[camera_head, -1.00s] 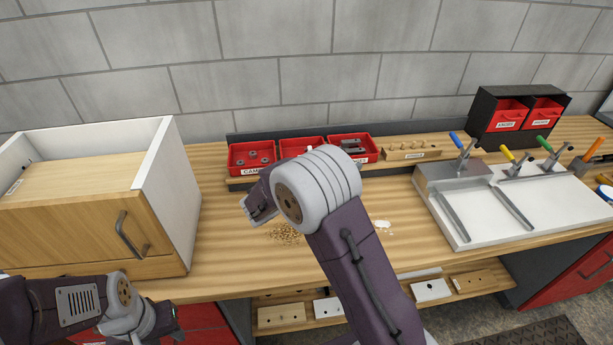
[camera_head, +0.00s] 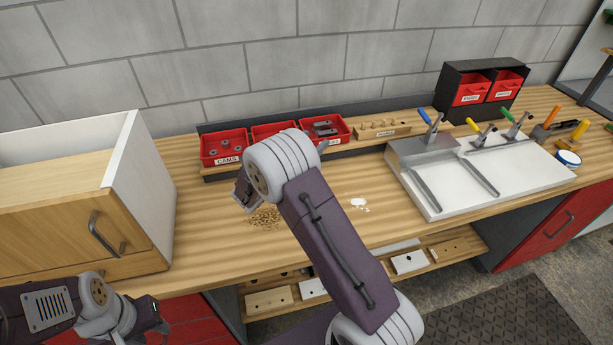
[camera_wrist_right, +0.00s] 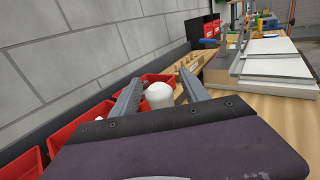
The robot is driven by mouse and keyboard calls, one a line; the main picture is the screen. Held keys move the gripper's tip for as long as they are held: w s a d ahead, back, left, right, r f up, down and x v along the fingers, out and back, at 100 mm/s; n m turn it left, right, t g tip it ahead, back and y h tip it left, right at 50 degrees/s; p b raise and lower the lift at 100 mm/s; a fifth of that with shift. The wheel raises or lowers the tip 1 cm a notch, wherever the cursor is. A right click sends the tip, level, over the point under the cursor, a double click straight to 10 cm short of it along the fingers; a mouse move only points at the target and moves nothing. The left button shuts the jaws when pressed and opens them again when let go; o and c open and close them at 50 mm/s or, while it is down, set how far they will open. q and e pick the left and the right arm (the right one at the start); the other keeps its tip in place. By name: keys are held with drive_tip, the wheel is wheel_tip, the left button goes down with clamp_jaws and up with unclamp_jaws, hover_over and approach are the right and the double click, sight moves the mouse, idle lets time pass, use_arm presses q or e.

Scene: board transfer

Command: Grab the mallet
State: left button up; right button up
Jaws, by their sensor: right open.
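I cannot pick out a mallet for certain in either view. Among the tools at the right end of the bench in the head view are an orange-handled tool (camera_head: 549,117) and a yellow-handled one (camera_head: 578,131); their heads are unclear. My right gripper (camera_wrist_right: 160,78) is open, its two fingers spread, in the right wrist view. A white rounded object (camera_wrist_right: 159,95) shows between the fingers; I cannot tell what it is or whether they touch it. In the head view my right arm hides most of that gripper. My left gripper (camera_head: 150,318) is low at the left, its jaws unclear.
A wooden drawer cabinet (camera_head: 60,225) stands at the left. Red bins (camera_head: 222,147) and a peg block (camera_head: 382,132) line the back. A white board with clamps (camera_head: 480,175) lies at the right. Wood chips (camera_head: 265,217) and a white patch (camera_head: 358,203) are on the bench.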

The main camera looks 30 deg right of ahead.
drive_tip(key=shift+w+d+f, duration=0.15)
drive_tip(key=shift+w+d, duration=0.2)
drive_tip(key=shift+d, duration=0.1)
drive_tip(key=shift+s+a, duration=0.15)
drive_tip(key=c, duration=0.4)
clamp_jaws()
idle(0.5)
